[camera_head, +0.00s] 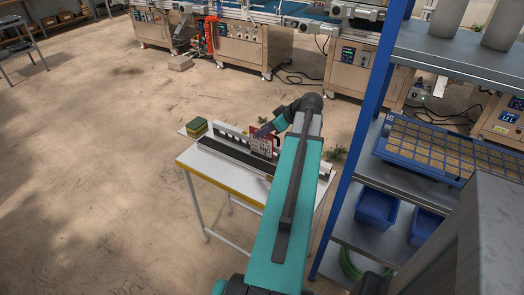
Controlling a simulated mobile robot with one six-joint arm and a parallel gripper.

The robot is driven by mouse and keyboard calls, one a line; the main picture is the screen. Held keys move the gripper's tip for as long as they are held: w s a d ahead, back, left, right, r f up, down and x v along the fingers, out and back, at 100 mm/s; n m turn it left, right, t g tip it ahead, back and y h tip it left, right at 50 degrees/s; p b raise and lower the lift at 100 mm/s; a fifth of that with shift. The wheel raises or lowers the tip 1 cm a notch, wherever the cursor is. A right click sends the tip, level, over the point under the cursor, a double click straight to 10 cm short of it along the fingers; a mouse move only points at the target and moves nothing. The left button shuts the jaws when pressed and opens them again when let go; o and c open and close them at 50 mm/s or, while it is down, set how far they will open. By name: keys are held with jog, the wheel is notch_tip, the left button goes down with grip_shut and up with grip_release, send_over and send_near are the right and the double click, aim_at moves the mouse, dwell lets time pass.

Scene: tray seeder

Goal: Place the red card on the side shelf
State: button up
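The red card (263,145), with pale markings on its face, stands upright at the dark slotted holder (232,152) on the small white table (225,180). My gripper (263,131) is at the card's upper edge, small and partly hidden by my own arm. I cannot tell whether its fingers are closed on the card or just beside it. A shelf unit with blue posts and grey metal shelves (405,181) stands at the right; the picture does not show whether this is the side shelf.
A green and yellow sponge-like block (197,127) lies on the table's left corner. The shelves hold a blue seed tray (378,152), blue bins (376,207) and grey cylinders (449,18). Machines (240,45) line the back.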

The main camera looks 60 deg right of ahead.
aim_at(261, 144)
jog(key=shift+w+f, duration=0.25)
jog(key=shift+p+x, duration=0.75)
jog(key=shift+x, duration=1.85)
jog(key=shift+c, duration=0.5)
grip_shut()
